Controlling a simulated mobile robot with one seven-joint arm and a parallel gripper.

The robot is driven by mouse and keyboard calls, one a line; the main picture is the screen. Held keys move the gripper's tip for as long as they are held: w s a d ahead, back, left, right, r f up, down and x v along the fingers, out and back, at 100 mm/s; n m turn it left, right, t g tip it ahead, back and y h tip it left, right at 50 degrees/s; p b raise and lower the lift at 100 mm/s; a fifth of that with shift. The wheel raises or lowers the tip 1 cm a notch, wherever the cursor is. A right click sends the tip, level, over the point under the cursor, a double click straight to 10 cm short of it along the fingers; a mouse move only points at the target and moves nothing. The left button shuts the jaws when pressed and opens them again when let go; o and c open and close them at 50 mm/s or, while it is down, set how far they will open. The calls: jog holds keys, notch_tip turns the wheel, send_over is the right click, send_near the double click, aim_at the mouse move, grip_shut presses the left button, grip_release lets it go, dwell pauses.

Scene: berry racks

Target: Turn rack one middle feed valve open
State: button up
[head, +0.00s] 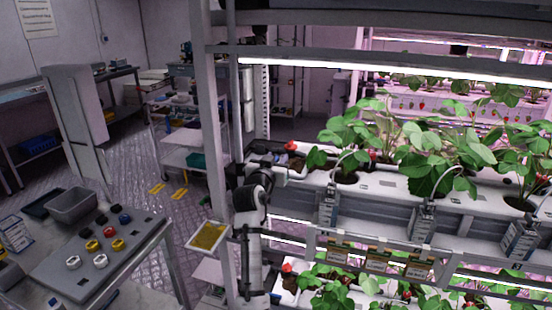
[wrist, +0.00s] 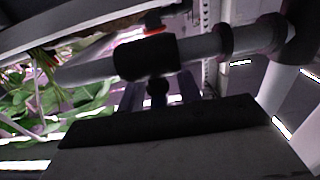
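In the wrist view a black valve body (wrist: 147,58) sits on a grey pipe (wrist: 202,47) that crosses the picture, with an orange-red ring (wrist: 154,31) above it. My gripper (wrist: 160,92) shows as two dark fingers, set apart below and partly behind the valve body. A small dark round knob (wrist: 157,88) shows between them, with gaps at its sides; I cannot tell whether anything touches. In the head view an orange-red fitting (head: 291,146) is at the left end of the middle planting channel (head: 380,190). My arm stands close beside it; my fingertips are not clear there.
A similar orange-red fitting (head: 287,267) is on the lower tier. Strawberry plants (head: 435,155) fill the channel to the right. The rack post (head: 212,130) stands close to my arm on the left. A table (head: 90,260) with coloured knobs is at the lower left.

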grip_shut()
